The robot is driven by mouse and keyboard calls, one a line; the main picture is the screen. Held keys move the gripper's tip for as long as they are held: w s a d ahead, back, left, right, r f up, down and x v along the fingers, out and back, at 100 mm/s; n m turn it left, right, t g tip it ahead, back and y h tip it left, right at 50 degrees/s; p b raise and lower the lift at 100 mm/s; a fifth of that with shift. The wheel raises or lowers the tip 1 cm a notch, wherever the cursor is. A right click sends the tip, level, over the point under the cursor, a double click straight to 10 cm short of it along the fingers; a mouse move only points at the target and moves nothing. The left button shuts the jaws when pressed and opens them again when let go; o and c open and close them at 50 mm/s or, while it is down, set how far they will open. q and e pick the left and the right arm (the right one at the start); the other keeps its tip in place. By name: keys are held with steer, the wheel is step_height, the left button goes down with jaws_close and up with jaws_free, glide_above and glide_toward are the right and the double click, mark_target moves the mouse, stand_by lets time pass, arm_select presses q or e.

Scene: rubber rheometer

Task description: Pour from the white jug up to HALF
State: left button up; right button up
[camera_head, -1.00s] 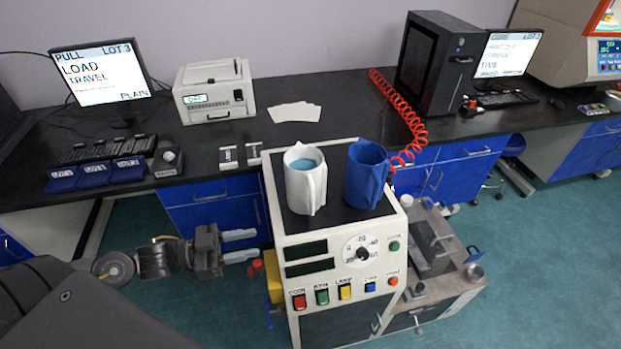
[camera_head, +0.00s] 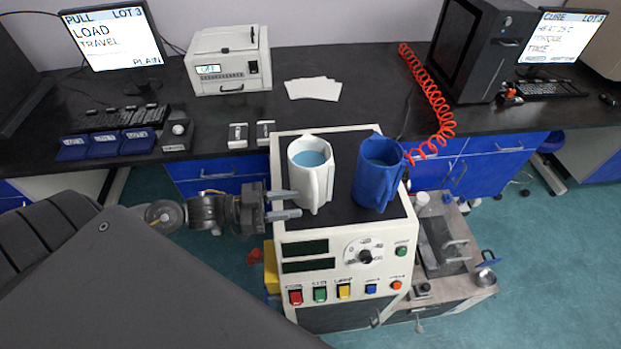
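The white jug (camera_head: 312,178) stands upright on the black top of the rheometer cabinet (camera_head: 335,220), with light blue liquid (camera_head: 309,158) inside. A blue jug (camera_head: 376,177) stands upright to its right, apart from it; it seems to hold bluish liquid, but its level is unclear. I cannot read a HALF mark on either jug. My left gripper (camera_head: 285,204) comes in from the left with its two fingers apart and nothing between them. Its fingertips are just left of the white jug, over the cabinet's left edge. My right gripper is not in view.
The cabinet front has a dial (camera_head: 365,256) and several coloured buttons. A red coiled hose (camera_head: 428,95) hangs behind the blue jug. A metal side bench (camera_head: 450,255) stands to the right. White papers (camera_head: 313,89) and a white printer-like device (camera_head: 228,62) sit on the bench behind.

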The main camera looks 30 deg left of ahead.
mark_target(315, 200)
arm_select(q)
steer(key=p+x, duration=0.3)
steer(key=x, duration=0.3)
steer(key=shift+w+a+r, duration=0.1)
steer(key=shift+a, duration=0.05)
steer(key=shift+d, duration=0.2)
jaws_close()
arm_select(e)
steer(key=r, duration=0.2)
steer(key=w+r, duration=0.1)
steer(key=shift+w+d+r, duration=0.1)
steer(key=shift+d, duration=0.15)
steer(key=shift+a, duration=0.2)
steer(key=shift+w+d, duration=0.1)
arm_select(q)
steer(key=shift+w+r, duration=0.1)
stand_by(0.4)
